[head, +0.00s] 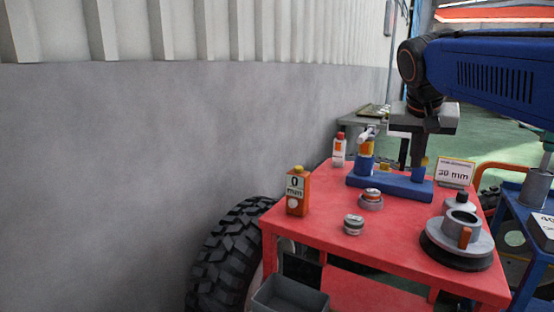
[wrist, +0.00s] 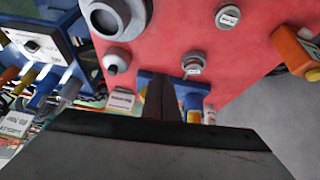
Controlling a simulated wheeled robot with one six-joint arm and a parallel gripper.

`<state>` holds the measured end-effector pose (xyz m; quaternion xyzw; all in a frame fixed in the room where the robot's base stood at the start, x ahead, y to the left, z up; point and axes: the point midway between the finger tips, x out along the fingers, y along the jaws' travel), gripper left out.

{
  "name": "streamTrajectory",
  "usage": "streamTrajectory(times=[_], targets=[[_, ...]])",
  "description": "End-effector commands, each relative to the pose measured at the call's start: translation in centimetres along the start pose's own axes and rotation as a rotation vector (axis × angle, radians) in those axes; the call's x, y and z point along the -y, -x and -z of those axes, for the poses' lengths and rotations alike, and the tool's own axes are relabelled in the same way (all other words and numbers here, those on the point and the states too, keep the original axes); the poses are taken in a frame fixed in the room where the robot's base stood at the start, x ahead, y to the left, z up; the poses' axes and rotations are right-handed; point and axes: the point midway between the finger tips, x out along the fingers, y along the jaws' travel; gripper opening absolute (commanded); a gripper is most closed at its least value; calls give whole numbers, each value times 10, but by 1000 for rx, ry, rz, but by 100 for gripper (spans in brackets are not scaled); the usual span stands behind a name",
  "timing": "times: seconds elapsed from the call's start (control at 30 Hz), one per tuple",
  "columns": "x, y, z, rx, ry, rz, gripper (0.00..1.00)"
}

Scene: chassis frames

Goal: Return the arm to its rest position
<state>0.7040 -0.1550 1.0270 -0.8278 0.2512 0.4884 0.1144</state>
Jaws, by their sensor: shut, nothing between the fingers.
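My gripper (head: 417,163) points down over the red table (head: 315,215), close to the blue stand (head: 385,186) in the picture. Its dark fingers are together, with nothing between them. In the wrist view the shut fingers (wrist: 160,98) hide part of the blue stand (wrist: 143,76). I cannot tell how high the fingertips are above the stand. My blue arm reaches in from the upper right, bent down at a dark joint.
On the table are an orange box (head: 297,193), two small round tins (head: 353,225) (head: 371,199), a white bottle (head: 339,152), a sign (head: 455,173) and a large grey round part (head: 458,243). A blue cart (head: 532,215) stands at right. A grey wall (head: 150,170) fills the left.

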Motion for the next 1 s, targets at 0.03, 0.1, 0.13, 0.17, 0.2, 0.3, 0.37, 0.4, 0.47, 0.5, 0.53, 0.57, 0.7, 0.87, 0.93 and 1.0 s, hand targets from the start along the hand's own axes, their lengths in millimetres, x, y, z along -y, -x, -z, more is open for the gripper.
streamTrajectory(times=[0.03,0.1,0.13,0.17,0.2,0.3,0.37,0.4,0.47,0.5,0.53,0.57,0.7,0.87,0.93,1.0], targets=[[-3,-4,-21,10,30,16,0],[-5,-13,-52,24,82,45,0],[-5,-17,-66,30,105,58,0],[-6,-22,-80,35,127,71,0],[-7,-27,-98,42,157,89,0],[-11,-43,-144,57,227,132,0],[-13,-53,-173,65,269,157,0],[-14,-60,-192,70,295,175,0],[-16,-71,-220,76,333,200,0],[-18,-78,-238,80,357,216,0],[-19,-84,-250,82,374,227,0],[-20,-88,-262,82,388,239,0],[-24,-108,-305,87,445,277,0],[-25,-118,-327,88,473,298,0],[-25,-119,-330,88,477,300,0],[-25,-119,-330,88,478,301,0]])
